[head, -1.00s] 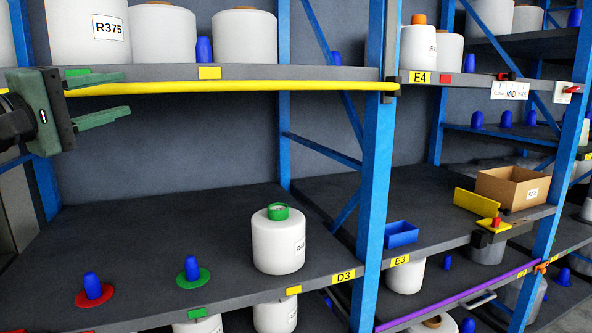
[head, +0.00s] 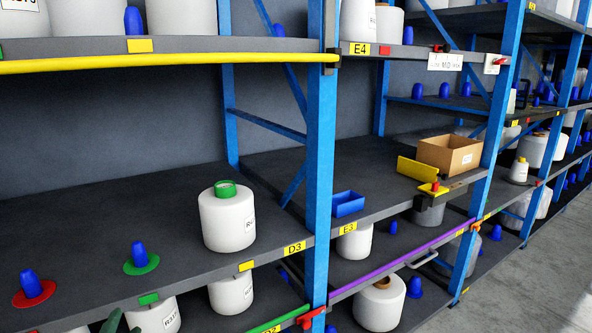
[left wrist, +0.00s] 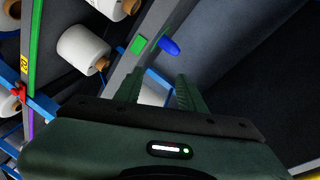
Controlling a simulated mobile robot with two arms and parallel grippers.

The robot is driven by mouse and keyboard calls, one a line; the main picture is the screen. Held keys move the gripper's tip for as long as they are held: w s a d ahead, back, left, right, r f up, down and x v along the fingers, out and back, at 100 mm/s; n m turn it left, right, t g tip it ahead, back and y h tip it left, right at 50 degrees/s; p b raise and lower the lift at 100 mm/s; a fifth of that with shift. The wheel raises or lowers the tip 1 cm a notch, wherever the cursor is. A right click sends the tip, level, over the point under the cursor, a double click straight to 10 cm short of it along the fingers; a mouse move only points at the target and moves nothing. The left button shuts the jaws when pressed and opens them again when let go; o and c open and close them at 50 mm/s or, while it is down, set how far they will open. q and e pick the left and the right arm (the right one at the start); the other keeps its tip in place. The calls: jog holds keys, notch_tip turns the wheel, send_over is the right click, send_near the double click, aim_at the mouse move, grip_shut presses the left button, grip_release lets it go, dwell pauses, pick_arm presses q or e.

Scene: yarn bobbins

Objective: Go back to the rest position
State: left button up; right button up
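My left gripper (head: 114,321) shows only as a dark green fingertip piece at the bottom edge of the head view, in front of the lower shelf. In the left wrist view the left gripper (left wrist: 158,90) has its two green fingers apart with nothing held between them. Beyond the fingers are a shelf edge with a green tag (left wrist: 138,45) and a blue peg (left wrist: 168,46). My right gripper is in neither view.
A white bobbin with a green cap (head: 228,218) stands on shelf D3, beside blue pegs on green (head: 141,263) and red (head: 33,291) discs. A blue rack post (head: 320,150) stands mid-view. Open floor (head: 560,260) lies at the right.

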pick_arm(q)
jog(key=s+d+f+n+g+h, duration=0.1)
jog(key=s+d+f+n+g, duration=0.15)
jog(key=s+f, duration=0.35)
jog(key=s+d+f+n+g+h, duration=0.15)
jog(key=s+f+g, duration=0.3)
jog(key=f, duration=0.45)
jog(key=s+d+f+n+g+h, duration=0.1)
jog(key=s+d+f+g, duration=0.25)
jog(key=s, duration=0.35)
jog(key=s+d+f+n+g+h, duration=0.2)
jog(key=s+d+f, duration=0.15)
jog(key=s, duration=0.35)
notch_tip(320, 180, down, 27)
jog(key=s, duration=0.2)
jog(key=s+a+f+g, duration=0.2)
jog(key=s+f, duration=1.3)
jog(key=shift+s+a+m, duration=0.15)
jog(key=shift+s+m, duration=0.15)
jog(key=shift+s, duration=0.1)
jog(key=shift+y, duration=0.25)
